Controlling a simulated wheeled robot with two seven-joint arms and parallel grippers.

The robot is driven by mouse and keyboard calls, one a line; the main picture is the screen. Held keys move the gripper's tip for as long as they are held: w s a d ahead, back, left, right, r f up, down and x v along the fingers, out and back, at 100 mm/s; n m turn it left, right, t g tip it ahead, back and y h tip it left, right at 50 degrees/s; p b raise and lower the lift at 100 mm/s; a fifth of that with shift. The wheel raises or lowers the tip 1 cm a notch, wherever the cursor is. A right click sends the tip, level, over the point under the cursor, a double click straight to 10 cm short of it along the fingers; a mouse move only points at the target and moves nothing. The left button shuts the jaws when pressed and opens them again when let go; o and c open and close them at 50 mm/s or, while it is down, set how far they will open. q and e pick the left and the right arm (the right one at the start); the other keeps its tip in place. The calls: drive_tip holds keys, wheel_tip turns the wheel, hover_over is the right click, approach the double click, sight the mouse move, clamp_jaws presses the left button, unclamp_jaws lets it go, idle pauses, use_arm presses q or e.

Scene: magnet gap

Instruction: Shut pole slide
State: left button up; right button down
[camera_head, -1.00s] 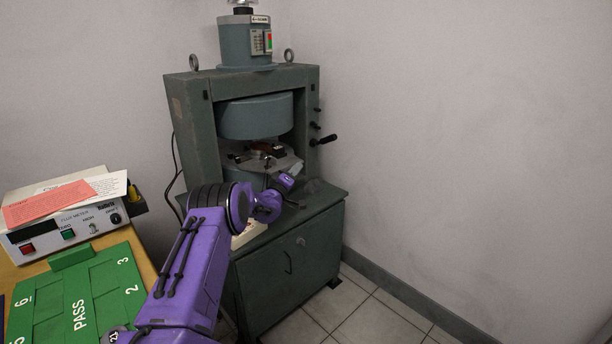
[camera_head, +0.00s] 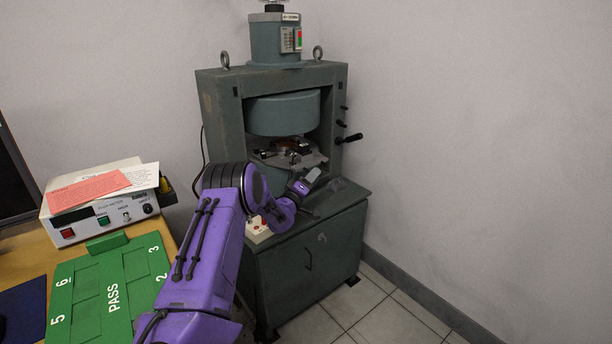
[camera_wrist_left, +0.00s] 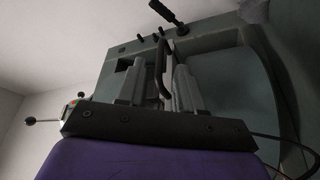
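The grey-green magnet machine (camera_head: 222,122) stands against the wall. Its wide round upper pole (camera_head: 282,114) hangs over a slide plate area (camera_head: 290,157) with small dark and brown parts. My purple left arm reaches up to the front of this gap. My left gripper (camera_head: 311,180) is just in front of and below the slide area. In the left wrist view its two grey fingers (camera_wrist_left: 158,85) stand apart, with a dark curved bar (camera_wrist_left: 161,62) showing between them. I cannot tell whether the fingers touch the bar. My right gripper is not in view.
A crank (camera_head: 349,138) and small levers stick out of the machine's right side. A cabinet (camera_head: 310,262) supports it. At left, a table holds a flux meter (camera_head: 100,215) with papers and a green PASS tray (camera_head: 88,262). The floor at right is clear.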

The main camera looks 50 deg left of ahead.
use_arm(q)
drive_tip(key=v, duration=0.5)
